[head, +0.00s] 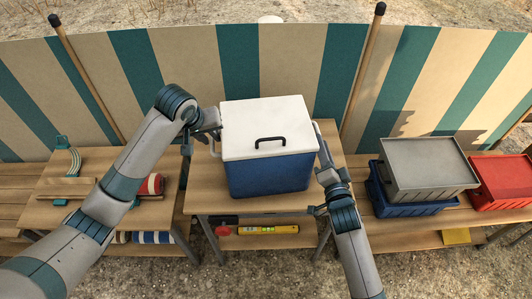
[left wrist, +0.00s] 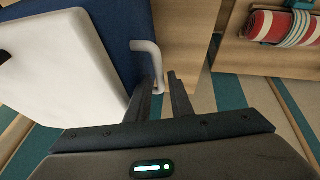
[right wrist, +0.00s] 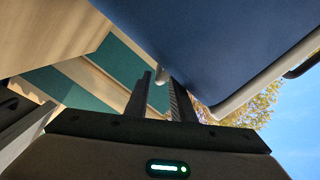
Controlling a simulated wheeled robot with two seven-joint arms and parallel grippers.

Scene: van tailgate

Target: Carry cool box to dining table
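The cool box (head: 268,172) has a blue body, a white lid and a black top handle, and stands upright on the middle wooden table (head: 215,205). Grey bar handles stick out at its sides. My left gripper (head: 215,133) is at the left handle (left wrist: 148,48); in the left wrist view the handle end lies between its parted fingers (left wrist: 161,88). My right gripper (head: 322,182) is at the right side; in the right wrist view the right handle's end (right wrist: 162,76) shows between its parted fingers (right wrist: 159,86). I cannot tell which surface is the dining table.
A lower bench on the right holds a grey crate (head: 428,168) on a blue one and a red crate (head: 500,180). A left bench holds a striped roll (head: 151,185). A yellow level (head: 268,229) lies below the middle table. A striped windbreak (head: 290,70) stands behind.

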